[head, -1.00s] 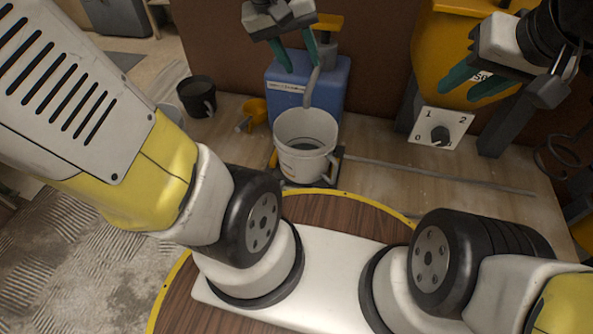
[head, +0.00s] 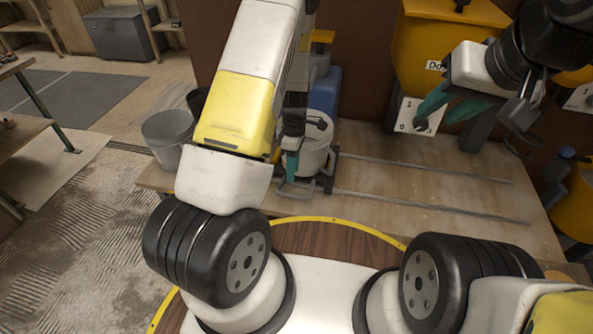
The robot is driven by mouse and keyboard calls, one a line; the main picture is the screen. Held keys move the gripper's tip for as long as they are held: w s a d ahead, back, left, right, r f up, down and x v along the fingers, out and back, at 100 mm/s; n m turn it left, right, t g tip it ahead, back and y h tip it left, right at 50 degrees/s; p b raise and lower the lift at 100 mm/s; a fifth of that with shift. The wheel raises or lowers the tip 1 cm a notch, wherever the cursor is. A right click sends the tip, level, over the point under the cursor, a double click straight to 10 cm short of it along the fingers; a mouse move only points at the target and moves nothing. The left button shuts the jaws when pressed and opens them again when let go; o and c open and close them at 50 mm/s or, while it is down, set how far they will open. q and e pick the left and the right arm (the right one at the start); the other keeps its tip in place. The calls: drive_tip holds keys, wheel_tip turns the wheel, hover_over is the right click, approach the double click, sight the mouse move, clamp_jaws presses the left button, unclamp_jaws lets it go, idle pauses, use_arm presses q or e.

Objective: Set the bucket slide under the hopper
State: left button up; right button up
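The white bucket (head: 318,152) stands upright on the dark bucket slide (head: 329,180), at the left end of two rails (head: 430,206) on the bench. The orange hopper (head: 425,40) is up and to the right of the bucket, so the bucket is not beneath it. My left gripper (head: 292,168) points down at the bucket's near left side, by the slide's handle. Its teal fingers overlap in view, and I cannot tell whether they touch anything. My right gripper (head: 434,112) is open and looks empty, in front of the hopper's dial plate (head: 408,108).
A grey bucket (head: 168,132) stands at the bench's left end. A blue container (head: 326,92) is behind the white bucket. Another orange machine (head: 572,208) is at the far right. The rails look clear to the right of the slide.

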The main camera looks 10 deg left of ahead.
use_arm(q)
drive_tip(key=f, duration=0.2)
drive_tip(key=s+f, duration=0.1)
drive_tip(key=f, duration=0.5)
drive_tip(key=shift+s+f, duration=0.1)
drive_tip(key=shift+s, duration=0.25)
clamp_jaws()
idle(1.0)
